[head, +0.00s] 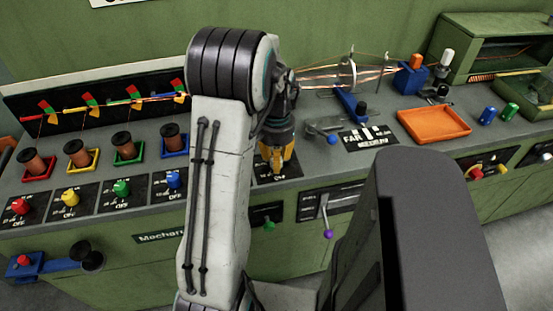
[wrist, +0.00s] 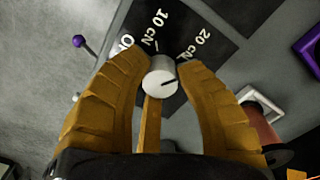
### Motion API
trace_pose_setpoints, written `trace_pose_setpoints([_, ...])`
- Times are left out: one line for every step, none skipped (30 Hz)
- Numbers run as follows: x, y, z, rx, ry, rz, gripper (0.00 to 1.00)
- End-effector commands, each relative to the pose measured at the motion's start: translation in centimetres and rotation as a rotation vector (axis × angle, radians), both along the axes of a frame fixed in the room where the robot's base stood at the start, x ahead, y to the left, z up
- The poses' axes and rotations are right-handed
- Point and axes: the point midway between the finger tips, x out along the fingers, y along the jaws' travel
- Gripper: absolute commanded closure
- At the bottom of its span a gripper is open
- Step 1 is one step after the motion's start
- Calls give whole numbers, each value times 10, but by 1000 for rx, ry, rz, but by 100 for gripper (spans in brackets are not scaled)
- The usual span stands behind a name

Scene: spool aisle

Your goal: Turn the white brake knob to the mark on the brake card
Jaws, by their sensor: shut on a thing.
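The white brake knob (wrist: 158,88) stands between the two yellow fingers of my gripper (wrist: 160,66) in the wrist view. The fingers are shut on its sides. A dark pointer line on its top runs toward the right and slightly up in that view. The black brake card (wrist: 188,18) under it carries white print: 10 cN, 20 cN and a partly hidden OFF. Short white ticks show near the knob. In the head view my gripper (head: 277,166) points down onto the card (head: 289,172), and the knob is hidden there.
Red, yellow, green and blue knobs (head: 173,179) stand in a row to the left, with spools in coloured trays (head: 172,135) behind. An orange tray (head: 434,123) lies to the right. A lever with a purple ball (head: 327,234) hangs on the front panel.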

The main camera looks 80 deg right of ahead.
Motion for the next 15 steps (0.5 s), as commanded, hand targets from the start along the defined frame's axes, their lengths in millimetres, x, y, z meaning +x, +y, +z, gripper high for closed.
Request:
trace_pose_setpoints([0, 4, -4, 15, -1, -43, 100])
trace_pose_setpoints([0, 4, -4, 15, 0, -71, 100])
trace_pose_setpoints([0, 4, -4, 15, 0, -109, 100])
trace_pose_setpoints([0, 4, -4, 15, 0, -138, 100])
trace_pose_setpoints([0, 4, -4, 15, 0, -166, 100])
trace_pose_setpoints([1, 4, -4, 15, 0, -204, 100])
trace_pose_setpoints([1, 4, -4, 15, 0, -232, 100])
trace_pose_setpoints([1, 4, -4, 15, 0, -261, 100])
trace_pose_setpoints([1, 4, -4, 15, 0, -299, 100])
trace_pose_setpoints([1, 4, -4, 15, 1, -327, 100])
trace_pose_setpoints([1, 4, -4, 15, 1, -355, 100])
trace_pose_setpoints([1, 4, -4, 15, 1, -392, 100])
trace_pose_setpoints([1, 4, -4, 15, 1, -419, 100])
trace_pose_setpoints([1, 4, -4, 15, 1, -446, 100])
trace_pose_setpoints([1, 4, -4, 15, 2, -481, 100])
